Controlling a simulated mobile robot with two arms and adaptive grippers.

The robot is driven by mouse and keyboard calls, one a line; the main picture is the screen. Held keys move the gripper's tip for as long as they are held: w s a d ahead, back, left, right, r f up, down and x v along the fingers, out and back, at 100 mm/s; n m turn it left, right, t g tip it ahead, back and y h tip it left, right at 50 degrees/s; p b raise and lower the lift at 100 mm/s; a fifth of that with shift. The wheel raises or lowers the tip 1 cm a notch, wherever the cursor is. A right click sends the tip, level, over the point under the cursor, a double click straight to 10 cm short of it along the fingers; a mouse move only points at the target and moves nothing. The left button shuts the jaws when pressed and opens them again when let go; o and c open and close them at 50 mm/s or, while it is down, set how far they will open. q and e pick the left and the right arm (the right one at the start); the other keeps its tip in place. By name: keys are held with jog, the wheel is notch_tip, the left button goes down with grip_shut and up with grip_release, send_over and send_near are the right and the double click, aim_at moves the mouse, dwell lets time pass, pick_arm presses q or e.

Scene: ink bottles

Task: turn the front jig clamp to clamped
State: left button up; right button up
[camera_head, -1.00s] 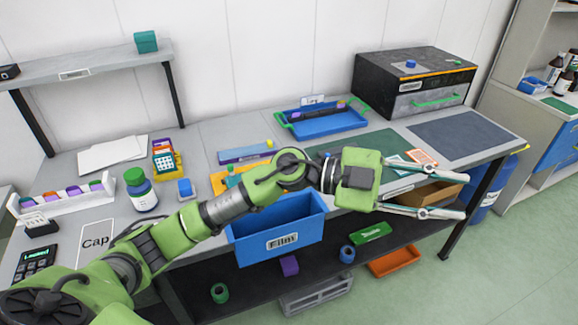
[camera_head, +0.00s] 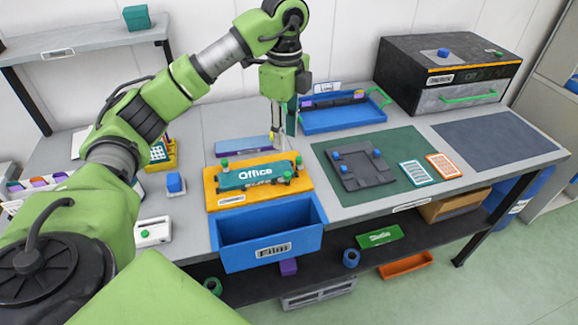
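The orange jig (camera_head: 209,187) lies on the table behind the blue Film bin. A teal "Office" plate (camera_head: 250,175) lies on it, with small green knobs at its ends. One green knob (camera_head: 287,176) is at the plate's front right. I cannot tell which knob is the front clamp or how it is set. My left gripper (camera_head: 284,138) hangs pointing down behind the jig, near the purple-and-blue box. Its two thin fingers look apart, with nothing held between them, and it is clear of the front knobs. My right gripper is out of view.
The blue Film bin (camera_head: 268,243) hangs at the table's front edge. A dark plate with blue knobs (camera_head: 362,168) lies on the green mat (camera_head: 330,147). A blue tray (camera_head: 345,117) and a black box (camera_head: 450,75) stand behind. The right grey mat (camera_head: 495,138) is bare.

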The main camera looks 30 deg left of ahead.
pick_arm(q)
send_over(287, 173)
jog(key=f, duration=0.4)
jog(key=shift+s+f, duration=0.15)
jog(key=shift+s, duration=0.1)
notch_tip(287, 173, down, 7)
jog(key=shift+w+r+p, duration=0.1)
jog(key=shift+w+p, duration=0.05)
jog(key=shift+p, duration=0.35)
jog(key=shift+f, duration=0.45)
jog(key=shift+c, duration=0.3)
grip_shut()
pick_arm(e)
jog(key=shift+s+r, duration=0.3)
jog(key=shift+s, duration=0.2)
